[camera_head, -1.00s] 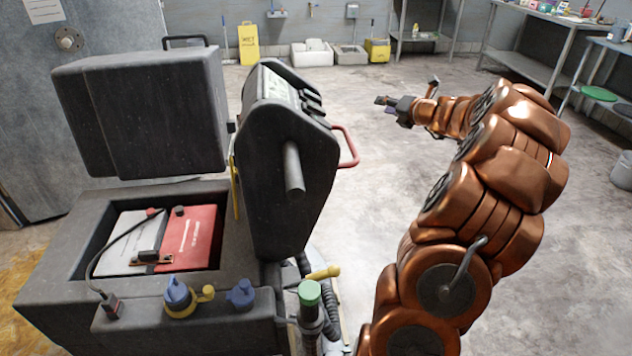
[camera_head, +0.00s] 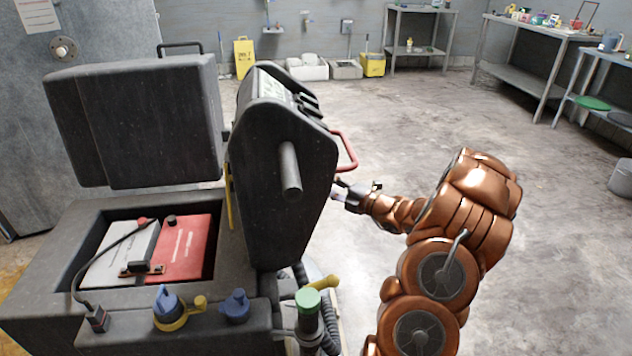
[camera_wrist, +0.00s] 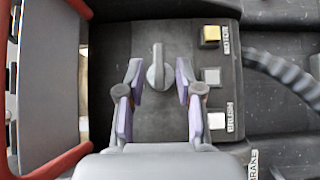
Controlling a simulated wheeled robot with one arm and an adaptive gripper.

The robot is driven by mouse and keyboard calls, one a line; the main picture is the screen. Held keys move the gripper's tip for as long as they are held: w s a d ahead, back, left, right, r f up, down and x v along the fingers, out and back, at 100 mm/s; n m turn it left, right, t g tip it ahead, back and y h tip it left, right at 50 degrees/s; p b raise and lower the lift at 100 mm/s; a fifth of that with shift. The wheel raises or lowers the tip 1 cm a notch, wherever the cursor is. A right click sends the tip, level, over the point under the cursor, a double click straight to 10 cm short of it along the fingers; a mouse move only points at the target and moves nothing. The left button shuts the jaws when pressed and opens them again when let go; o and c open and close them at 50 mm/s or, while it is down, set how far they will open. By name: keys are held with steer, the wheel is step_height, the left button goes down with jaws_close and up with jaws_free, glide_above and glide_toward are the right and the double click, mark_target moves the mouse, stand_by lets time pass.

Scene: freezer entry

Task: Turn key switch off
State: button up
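The key switch (camera_wrist: 158,70) is a grey knob on a dark panel, seen in the wrist view with its grip pointing along the picture's vertical. My gripper (camera_wrist: 156,82) is open, with one purple-padded finger on each side of the knob. The fingertips look level with the knob's lower part, with gaps on both sides; I cannot tell how far above the panel they are. In the head view my gripper (camera_head: 348,192) is at the right side of the dark machine (camera_head: 280,180), below its red handle (camera_head: 346,150). The switch is hidden there.
Beside the switch are a yellow button (camera_wrist: 211,34), a grey button (camera_wrist: 211,76) and a white button (camera_wrist: 216,121). A red-edged grey screen or plate (camera_wrist: 50,80) stands at the left of the wrist view. Open floor (camera_head: 560,220) lies to the right.

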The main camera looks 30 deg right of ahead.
steer(key=shift+x, duration=2.4)
steer(key=shift+c, duration=0.4)
jaws_close()
